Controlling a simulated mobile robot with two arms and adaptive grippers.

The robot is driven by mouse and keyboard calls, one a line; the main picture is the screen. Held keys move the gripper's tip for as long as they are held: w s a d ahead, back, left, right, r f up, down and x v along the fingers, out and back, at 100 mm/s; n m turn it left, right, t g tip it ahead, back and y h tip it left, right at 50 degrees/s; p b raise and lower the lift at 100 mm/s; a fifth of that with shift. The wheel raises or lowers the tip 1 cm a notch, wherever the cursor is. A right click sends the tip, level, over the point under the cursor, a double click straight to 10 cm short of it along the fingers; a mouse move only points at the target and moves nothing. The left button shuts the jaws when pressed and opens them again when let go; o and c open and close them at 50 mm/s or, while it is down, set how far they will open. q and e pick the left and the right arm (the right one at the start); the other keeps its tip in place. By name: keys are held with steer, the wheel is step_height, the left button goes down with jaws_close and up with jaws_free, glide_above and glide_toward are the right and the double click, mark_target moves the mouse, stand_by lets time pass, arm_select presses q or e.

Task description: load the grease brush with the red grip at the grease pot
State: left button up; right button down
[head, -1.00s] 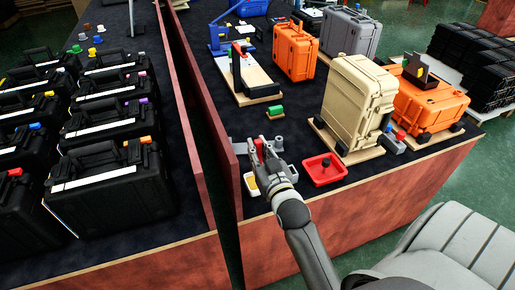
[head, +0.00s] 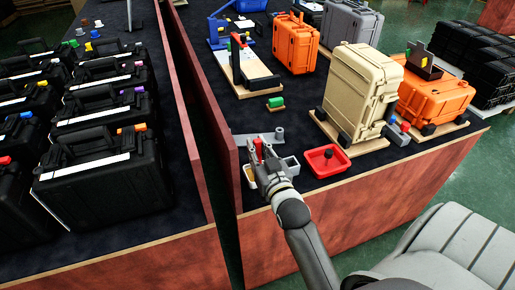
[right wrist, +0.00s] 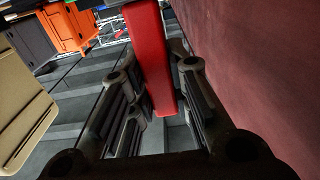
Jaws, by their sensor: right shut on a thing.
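My right gripper (head: 260,155) is over the near left corner of the right-hand bench, beside its upright red-brown side panel. It is shut on the red grip (right wrist: 152,65) of the brush, which stands between the fingers in the right wrist view. The bristle end is hidden by the gripper. A small pale container with yellow contents (head: 250,175), possibly the grease pot, is just left of the gripper and partly covered by it. I cannot tell whether the brush touches it. My left gripper is not in view.
A beige case (head: 360,92) and orange cases stand farther back. Black cases fill the left bench.

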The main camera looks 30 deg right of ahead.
mark_target(258, 140)
steer(key=shift+f+b, duration=0.35)
steer(key=shift+f, duration=0.3)
stand_by(1.0)
step_height(258, 140, up, 7)
steer(key=p, duration=0.7)
steer(key=shift+r+p, duration=0.1)
steer(key=shift+p, duration=0.3)
stand_by(0.6)
